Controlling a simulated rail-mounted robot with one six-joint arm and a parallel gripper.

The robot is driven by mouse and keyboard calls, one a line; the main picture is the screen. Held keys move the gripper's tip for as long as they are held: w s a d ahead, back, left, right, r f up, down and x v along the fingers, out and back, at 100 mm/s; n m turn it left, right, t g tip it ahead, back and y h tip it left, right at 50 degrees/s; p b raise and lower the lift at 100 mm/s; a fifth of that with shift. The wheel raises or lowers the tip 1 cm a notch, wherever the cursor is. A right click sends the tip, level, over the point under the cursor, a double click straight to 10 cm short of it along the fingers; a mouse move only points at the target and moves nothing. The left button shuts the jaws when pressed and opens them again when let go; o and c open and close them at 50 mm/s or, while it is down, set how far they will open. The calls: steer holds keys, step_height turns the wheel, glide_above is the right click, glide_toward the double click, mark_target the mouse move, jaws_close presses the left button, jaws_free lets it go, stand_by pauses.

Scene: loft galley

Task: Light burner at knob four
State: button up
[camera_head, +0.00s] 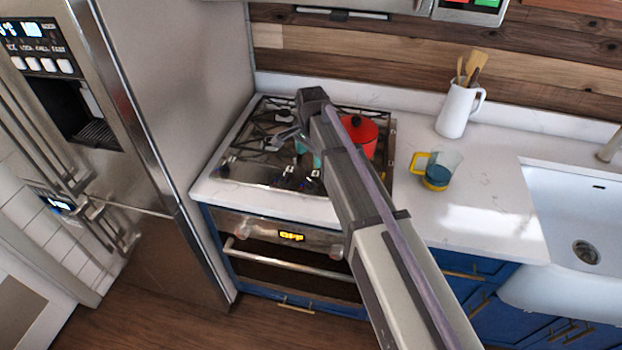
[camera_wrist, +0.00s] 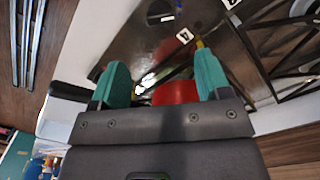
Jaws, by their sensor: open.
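The gas cooktop (camera_head: 250,168) shows in the head view with a row of small dark knobs (camera_head: 289,182) along its front edge; their numbers are too small to read there. In the wrist view a white label reading 4 (camera_wrist: 184,36) lies on the steel panel, with a small yellowish part (camera_wrist: 200,44) just beside it; the knob there is not clear. My gripper (camera_wrist: 163,82) is open, its two teal fingers apart with nothing gripped. In the head view my arm reaches over the cooktop, and a teal finger (camera_head: 301,147) shows among the grates. The arm hides some of the cooktop.
A red pot (camera_head: 358,131) stands on the cooktop right of my gripper. A red shape (camera_wrist: 176,92) shows between the fingers. Black grates (camera_wrist: 280,35) lie close by. A mug (camera_head: 437,171) and a utensil jug (camera_head: 458,110) stand right. The fridge (camera_head: 185,100) flanks the left.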

mark_target(311, 181)
step_height(311, 181, down, 11)
steer(key=b, duration=1.1)
steer(key=shift+r, duration=0.1)
steer(key=c, duration=0.9)
steer(key=shift+n, duration=0.3)
steer(key=n, duration=0.9)
steer(key=shift+n, duration=0.4)
